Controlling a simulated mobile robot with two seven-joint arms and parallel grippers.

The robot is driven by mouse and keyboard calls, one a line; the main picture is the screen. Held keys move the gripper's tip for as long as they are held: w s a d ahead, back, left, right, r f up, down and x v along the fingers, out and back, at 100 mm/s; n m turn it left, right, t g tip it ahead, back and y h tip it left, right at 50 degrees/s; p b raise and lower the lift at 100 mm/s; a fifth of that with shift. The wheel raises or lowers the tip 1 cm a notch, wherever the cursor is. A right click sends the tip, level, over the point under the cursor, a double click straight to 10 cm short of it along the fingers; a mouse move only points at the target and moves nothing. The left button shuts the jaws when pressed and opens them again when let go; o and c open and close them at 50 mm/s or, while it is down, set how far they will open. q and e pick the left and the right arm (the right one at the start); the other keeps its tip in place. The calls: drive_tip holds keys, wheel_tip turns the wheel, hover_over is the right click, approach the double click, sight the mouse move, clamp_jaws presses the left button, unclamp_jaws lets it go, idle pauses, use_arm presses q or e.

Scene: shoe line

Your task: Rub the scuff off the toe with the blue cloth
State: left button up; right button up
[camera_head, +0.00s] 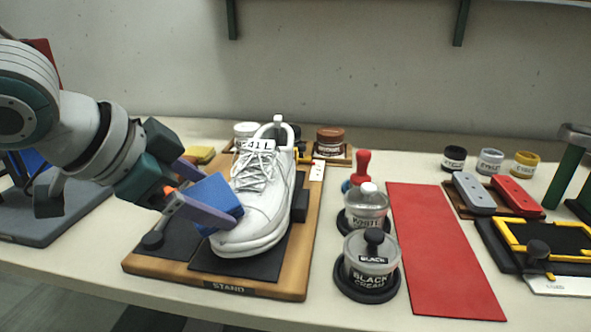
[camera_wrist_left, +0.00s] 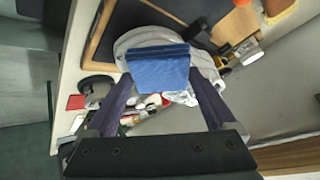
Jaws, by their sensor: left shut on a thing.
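A white shoe (camera_head: 262,205) stands on a wooden stand (camera_head: 215,283) with black pads, its toe toward the front. A tag lies across its tongue. My left gripper (camera_head: 205,198) is shut on a blue cloth block (camera_head: 216,196) at the left side of the toe. The cloth seems to touch the toe or lie very near it; I cannot tell which. In the left wrist view the cloth (camera_wrist_left: 158,70) sits between both fingers, in front of the shoe's pale toe (camera_wrist_left: 128,45). No scuff shows; the cloth and fingers hide part of the toe. My right gripper is not in view.
A black cream jar (camera_head: 369,255) and a glass bottle (camera_head: 366,208) stand right of the stand. A red mat (camera_head: 440,250) lies beyond them. Brushes, small jars and a yellow frame (camera_head: 540,238) fill the right. More jars stand behind the shoe.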

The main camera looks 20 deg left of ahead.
use_arm(q)
drive_tip(key=shift+f, duration=0.2)
